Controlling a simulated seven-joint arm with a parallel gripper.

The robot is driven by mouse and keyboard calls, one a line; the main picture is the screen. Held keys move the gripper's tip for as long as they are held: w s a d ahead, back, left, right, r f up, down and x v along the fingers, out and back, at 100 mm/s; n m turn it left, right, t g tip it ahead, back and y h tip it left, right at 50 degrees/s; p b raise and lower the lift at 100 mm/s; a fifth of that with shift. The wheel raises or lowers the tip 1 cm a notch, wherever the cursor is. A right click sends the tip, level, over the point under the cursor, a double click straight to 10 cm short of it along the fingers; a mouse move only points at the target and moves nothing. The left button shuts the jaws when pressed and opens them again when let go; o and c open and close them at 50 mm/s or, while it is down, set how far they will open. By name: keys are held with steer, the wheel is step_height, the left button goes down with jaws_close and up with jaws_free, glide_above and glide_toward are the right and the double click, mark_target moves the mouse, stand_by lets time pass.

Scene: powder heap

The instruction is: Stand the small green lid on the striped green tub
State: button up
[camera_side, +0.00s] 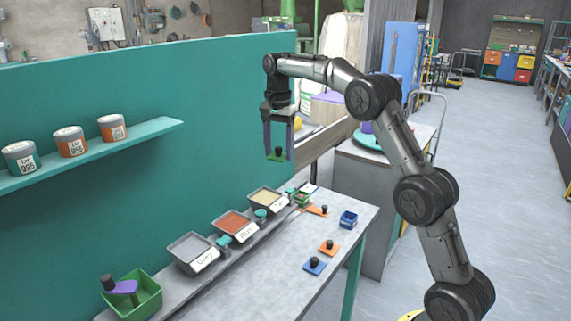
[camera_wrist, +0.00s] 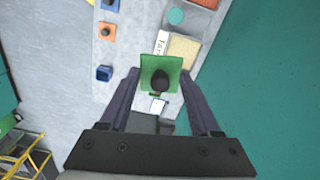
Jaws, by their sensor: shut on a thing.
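The small green lid (camera_side: 276,157) has a dark knob and hangs level between the fingertips of my gripper (camera_side: 278,151), high above the bench. My gripper is shut on the lid. In the wrist view the green lid (camera_wrist: 174,63) sits between the fingers of my gripper (camera_wrist: 160,76), its dark knob facing the camera. The striped green tub (camera_side: 301,199) appears to be the small green and brown box at the far end of the bench, below the lid. Its inside is too small to make out.
A tray of tan powder (camera_side: 266,197), a red one (camera_side: 233,222) and a grey one (camera_side: 190,247) line the bench. A blue tub (camera_side: 348,218), orange lid (camera_side: 328,248) and blue lid (camera_side: 314,266) lie nearer. A teal panel (camera_side: 200,110) stands behind.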

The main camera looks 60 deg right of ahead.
steer(key=w+d+f, duration=0.5)
steer(key=d, duration=0.5)
steer(key=shift+s+d+f+m, duration=0.3)
steer(key=shift+d+f, duration=0.95)
steer(key=shift+f, duration=1.5)
steer(key=shift+s+d+f+m, duration=0.35)
steer(key=shift+d+f, duration=0.85)
steer(key=shift+f, duration=1.5)
steer(key=shift+s+d+f+m, duration=0.15)
steer(key=shift+d+f+m, duration=0.3)
steer(key=shift+d+f, duration=1.55)
steer(key=shift+a+f, duration=0.4)
steer(key=shift+f, duration=0.25)
steer(key=shift+a+f, duration=0.35)
steer(key=shift+f, duration=0.25)
steer(key=o, duration=1.4)
steer(key=shift+r, duration=3.45)
